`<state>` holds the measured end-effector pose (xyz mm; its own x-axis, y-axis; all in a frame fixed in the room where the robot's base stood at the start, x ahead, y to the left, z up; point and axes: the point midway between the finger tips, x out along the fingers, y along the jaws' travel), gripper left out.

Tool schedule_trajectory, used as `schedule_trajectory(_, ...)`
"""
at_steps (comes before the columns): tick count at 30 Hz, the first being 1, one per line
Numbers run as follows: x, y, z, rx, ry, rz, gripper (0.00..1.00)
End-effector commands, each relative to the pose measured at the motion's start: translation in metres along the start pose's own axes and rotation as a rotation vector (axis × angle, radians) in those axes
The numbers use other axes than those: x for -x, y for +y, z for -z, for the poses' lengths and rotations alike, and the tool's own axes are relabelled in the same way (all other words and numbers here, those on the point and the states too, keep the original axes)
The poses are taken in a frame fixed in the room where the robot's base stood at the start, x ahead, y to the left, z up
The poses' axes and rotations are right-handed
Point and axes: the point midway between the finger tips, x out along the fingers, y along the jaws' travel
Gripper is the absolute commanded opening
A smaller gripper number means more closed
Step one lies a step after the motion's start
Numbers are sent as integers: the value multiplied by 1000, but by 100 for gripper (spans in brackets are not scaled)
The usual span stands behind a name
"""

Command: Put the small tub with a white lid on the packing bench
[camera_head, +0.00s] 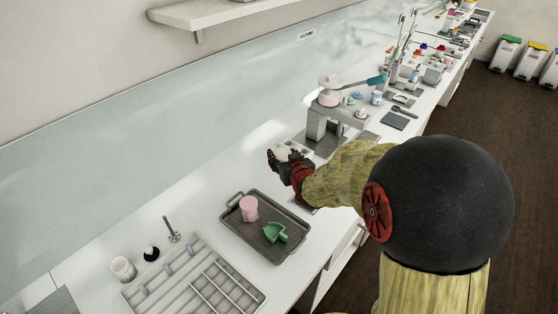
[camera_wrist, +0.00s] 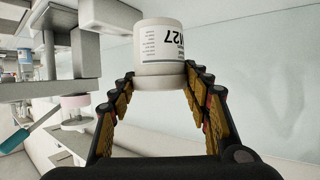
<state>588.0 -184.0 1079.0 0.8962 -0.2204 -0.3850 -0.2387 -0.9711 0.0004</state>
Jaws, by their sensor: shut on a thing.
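My gripper (camera_head: 284,163) is over the counter, between the grey tray and the hand press. In the head view I cannot make out the tub clearly at my gripper. I cannot tell which surface is the packing bench.
A dark grey tray (camera_head: 240,225) holds a pink tub (camera_head: 249,208) and a green scoop (camera_head: 274,232). A white divided rack (camera_head: 192,285) and a white cup (camera_head: 122,268) stand nearer. The hand press (camera_head: 330,115), with a teal-handled lever, stands just beyond my gripper. Pedal bins (camera_head: 528,62) stand far right.

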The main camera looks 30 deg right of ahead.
Motion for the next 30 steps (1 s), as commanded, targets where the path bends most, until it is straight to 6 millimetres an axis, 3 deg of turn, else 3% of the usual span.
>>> schedule_trajectory(6, -54, -7, -10, 0, -3, 1, 19)
schedule_trajectory(12, -90, -10, -28, 0, 0, 1, 19)
schedule_trajectory(20, -106, -11, -35, 0, 2, 0, 19)
schedule_trajectory(27, -120, -12, -62, 0, 0, 0, 19)
schedule_trajectory(30, -122, -11, -65, 0, 2, 0, 19)
